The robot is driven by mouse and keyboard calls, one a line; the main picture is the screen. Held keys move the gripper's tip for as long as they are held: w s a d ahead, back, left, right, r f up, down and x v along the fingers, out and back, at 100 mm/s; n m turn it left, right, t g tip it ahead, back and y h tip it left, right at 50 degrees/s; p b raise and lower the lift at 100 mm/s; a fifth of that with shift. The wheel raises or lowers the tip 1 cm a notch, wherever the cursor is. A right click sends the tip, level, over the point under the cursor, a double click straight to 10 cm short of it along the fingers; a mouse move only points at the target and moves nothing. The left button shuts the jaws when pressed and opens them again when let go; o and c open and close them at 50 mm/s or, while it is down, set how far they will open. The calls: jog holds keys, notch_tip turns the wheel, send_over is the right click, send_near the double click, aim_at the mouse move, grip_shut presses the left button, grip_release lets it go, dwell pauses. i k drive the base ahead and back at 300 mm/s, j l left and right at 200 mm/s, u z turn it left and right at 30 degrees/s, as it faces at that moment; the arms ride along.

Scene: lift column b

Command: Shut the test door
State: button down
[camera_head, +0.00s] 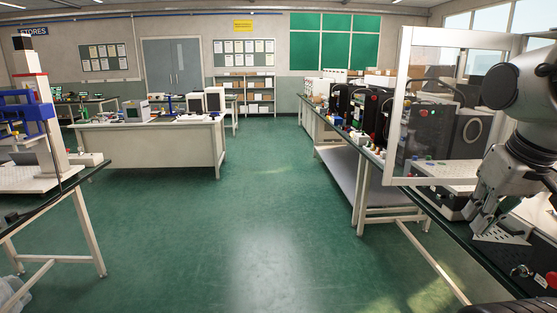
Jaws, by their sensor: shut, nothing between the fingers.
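The test door appears to be the clear panel in a cream frame (396,110) at the right of the head view. It stands upright over the right-hand bench, with equipment visible through it. It looks swung out from an enclosure, but its hinge side is hidden behind my arm, so I cannot tell the exact angle. My gripper (480,222) is low at the right, beside the door's lower right part and above the bench. It is shut and empty. I cannot tell whether it touches anything.
The long right-hand bench (368,153) carries dark machines and small parts. A perforated plate (500,236) lies near my gripper. A red knob (521,271) is near the bench's front edge. A left bench (60,182) holds a press. The green floor between is clear.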

aim_at(422, 36)
jog(key=k, duration=0.55)
jog(key=k+z, duration=0.1)
jog(key=z, duration=1.65)
jog(key=i+j+z, duration=0.1)
jog(key=j+z, duration=0.3)
jog(key=i+j+z, duration=0.1)
jog(key=j+z, duration=0.15)
jog(key=z, duration=0.15)
jog(key=j+z, duration=0.4)
jog(key=j, duration=3.95)
jog(key=k+j+z, duration=0.1)
jog(key=k+z, duration=0.15)
jog(key=z, duration=0.2)
jog(key=k+j+z, duration=0.25)
jog(key=k+z, duration=0.25)
jog(key=k, duration=0.25)
jog(key=k+u, duration=0.3)
jog(key=u, duration=0.15)
jog(key=k+j+u, duration=0.15)
jog(key=u, duration=0.25)
jog(key=k+j, duration=0.05)
jog(key=k, duration=0.05)
